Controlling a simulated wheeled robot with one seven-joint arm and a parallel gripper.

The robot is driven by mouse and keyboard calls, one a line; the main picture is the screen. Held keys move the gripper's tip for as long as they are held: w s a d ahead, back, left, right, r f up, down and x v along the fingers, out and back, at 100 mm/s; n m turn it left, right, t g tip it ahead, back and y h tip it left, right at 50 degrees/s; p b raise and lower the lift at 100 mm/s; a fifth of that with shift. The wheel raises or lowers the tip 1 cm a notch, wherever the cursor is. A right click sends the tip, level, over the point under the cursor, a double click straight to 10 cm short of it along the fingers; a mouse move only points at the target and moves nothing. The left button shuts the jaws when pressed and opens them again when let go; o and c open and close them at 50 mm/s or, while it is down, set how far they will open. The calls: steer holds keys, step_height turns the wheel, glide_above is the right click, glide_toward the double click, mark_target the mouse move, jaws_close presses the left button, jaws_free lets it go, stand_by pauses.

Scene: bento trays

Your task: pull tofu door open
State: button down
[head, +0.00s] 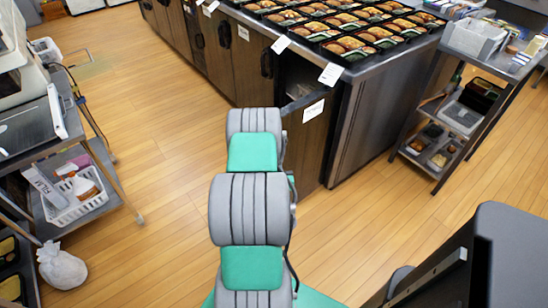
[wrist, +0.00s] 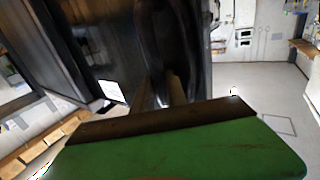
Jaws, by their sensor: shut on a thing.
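The tofu door is most likely the dark brown cabinet door (head: 307,140) near the counter's corner, with a white label (head: 313,110) too small to read. It stands ajar, with a dark gap (head: 298,76) above its top edge. My gripper is hidden behind my arm in the head view. In the wrist view my gripper (wrist: 172,92) is shut on a black loop handle (wrist: 153,45) on a dark door. A white label (wrist: 112,92) shows left of the handle. The fingertips are partly hidden by the green gripper body.
The counter (head: 345,72) carries many filled bento trays. More closed doors (head: 235,60) run along its front to the left. A grey shelf cart (head: 450,130) stands right, another cart (head: 75,150) left. A white bag (head: 62,268) lies at lower left. Wooden floor (head: 160,110) left of my arm is clear.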

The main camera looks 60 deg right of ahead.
steer(key=shift+d+r, duration=0.3)
steer(key=c, duration=1.5)
jaws_free()
steer(key=shift+f, duration=0.1)
steer(key=shift+o, duration=0.9)
steer(key=shift+w+a+f, duration=0.1)
steer(key=shift+a, duration=0.2)
steer(key=v, duration=0.7)
steer(key=shift+s+a, duration=0.2)
steer(key=shift+s, duration=0.05)
steer(key=shift+f, duration=0.1)
